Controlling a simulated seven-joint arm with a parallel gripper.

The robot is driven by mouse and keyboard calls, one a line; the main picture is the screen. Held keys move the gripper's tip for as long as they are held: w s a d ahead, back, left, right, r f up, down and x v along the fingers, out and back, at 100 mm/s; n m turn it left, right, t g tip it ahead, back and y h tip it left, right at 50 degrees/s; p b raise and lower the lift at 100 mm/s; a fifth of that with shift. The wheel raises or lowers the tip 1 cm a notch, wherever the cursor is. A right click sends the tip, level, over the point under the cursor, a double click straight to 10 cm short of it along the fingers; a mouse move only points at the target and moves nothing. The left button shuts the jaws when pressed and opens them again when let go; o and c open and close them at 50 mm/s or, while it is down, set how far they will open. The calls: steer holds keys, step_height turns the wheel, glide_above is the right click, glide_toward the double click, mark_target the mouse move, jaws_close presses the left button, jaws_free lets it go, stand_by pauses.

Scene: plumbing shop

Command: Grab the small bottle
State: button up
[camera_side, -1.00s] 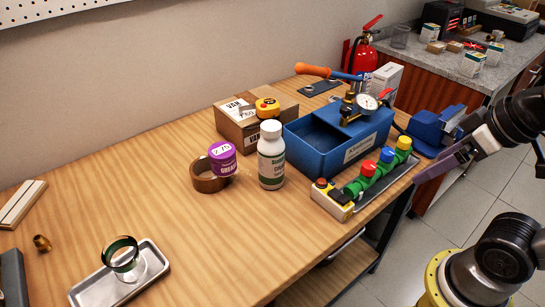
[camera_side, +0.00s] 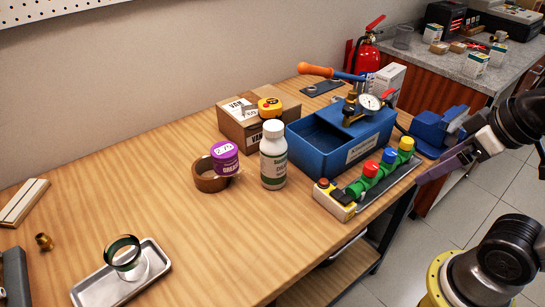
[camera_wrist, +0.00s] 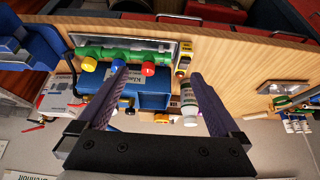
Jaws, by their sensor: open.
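The small bottle (camera_side: 273,158) is white with a white cap and a green-and-white label. It stands upright on the wooden bench, left of the blue pump tank. In the wrist view the bottle (camera_wrist: 188,107) shows beside the right finger, partly covered by it. My gripper (camera_side: 440,165) is at the right in the side view, beyond the bench's front edge and well away from the bottle. In the wrist view my gripper (camera_wrist: 157,72) has its two purple fingers spread, with nothing held between them.
The blue tank (camera_side: 340,145) with a gauge and the green valve manifold (camera_side: 372,177) stand between my gripper and the bottle. A purple-lidded tub (camera_side: 225,157), a brown tape roll (camera_side: 208,182) and a cardboard box (camera_side: 240,128) crowd the bottle's left and back. The bench's front middle is clear.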

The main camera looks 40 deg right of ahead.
steer(key=w+a+r+n+g, duration=0.2)
steer(key=w+r+n, duration=1)
steer(key=r, duration=0.3)
steer(key=n+g, duration=0.4)
steer(key=n, duration=0.2)
glide_above(273, 140)
steer(key=w+d, duration=0.1)
steer(key=w, duration=0.1)
step_height(273, 140, down, 9)
steer(key=shift+f, duration=0.1)
step_height(273, 140, down, 8)
steer(key=shift+r, duration=0.2)
steer(key=shift+s+d+f, duration=0.1)
steer(key=shift+s+f, duration=0.05)
steer(key=shift+f, duration=1.35)
steer(key=shift+s+f, duration=0.1)
steer(key=shift+f, duration=1.35)
